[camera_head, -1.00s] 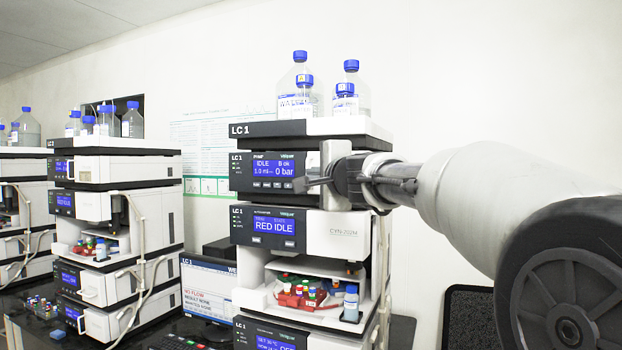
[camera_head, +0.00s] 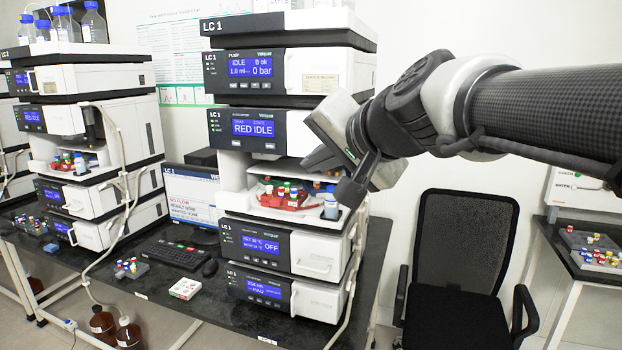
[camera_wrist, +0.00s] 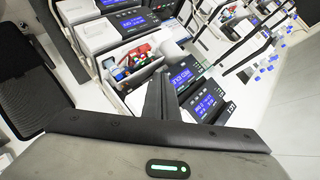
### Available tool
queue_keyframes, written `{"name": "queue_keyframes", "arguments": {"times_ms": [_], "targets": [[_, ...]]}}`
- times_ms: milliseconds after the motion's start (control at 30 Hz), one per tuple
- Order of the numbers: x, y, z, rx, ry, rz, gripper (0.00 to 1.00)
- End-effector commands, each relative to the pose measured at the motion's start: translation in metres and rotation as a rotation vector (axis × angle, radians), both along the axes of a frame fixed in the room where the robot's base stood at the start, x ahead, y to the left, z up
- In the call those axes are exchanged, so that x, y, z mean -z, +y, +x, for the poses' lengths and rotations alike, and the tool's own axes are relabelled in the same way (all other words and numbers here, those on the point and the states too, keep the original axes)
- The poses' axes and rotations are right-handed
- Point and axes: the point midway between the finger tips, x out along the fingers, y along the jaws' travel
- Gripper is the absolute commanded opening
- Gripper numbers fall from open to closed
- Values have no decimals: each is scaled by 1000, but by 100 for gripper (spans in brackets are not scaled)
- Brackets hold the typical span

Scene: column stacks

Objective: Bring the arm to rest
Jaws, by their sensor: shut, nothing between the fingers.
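My gripper (camera_head: 328,175) is in front of the right side of the LC 1 stack (camera_head: 265,130) in the head view, at about the height of its open autosampler bay. Its fingers point left and down, and it carries nothing. In the wrist view my gripper's fingers (camera_wrist: 160,95) are together at the picture's middle. The bay with its red tray of vials (camera_wrist: 130,58) shows just beyond them. In the head view the same red tray (camera_head: 280,200) sits inside the bay, apart from my gripper as far as I can tell.
A white-capped, blue-labelled bottle (camera_head: 331,206) stands at the bay's right edge. A black office chair (camera_head: 458,265) is at the right. A vial rack (camera_head: 131,268), a small white box (camera_head: 185,289) and a keyboard (camera_head: 172,254) lie on the dark bench. A second stack (camera_head: 95,140) stands left.

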Motion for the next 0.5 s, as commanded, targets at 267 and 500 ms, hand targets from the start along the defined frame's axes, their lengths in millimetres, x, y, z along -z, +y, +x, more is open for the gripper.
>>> {"name": "queue_keyframes", "arguments": {"times_ms": [267,500], "targets": [[133,-81,-132,-148,247,-542,0],[184,-128,-191,-205,384,-762,0]]}}
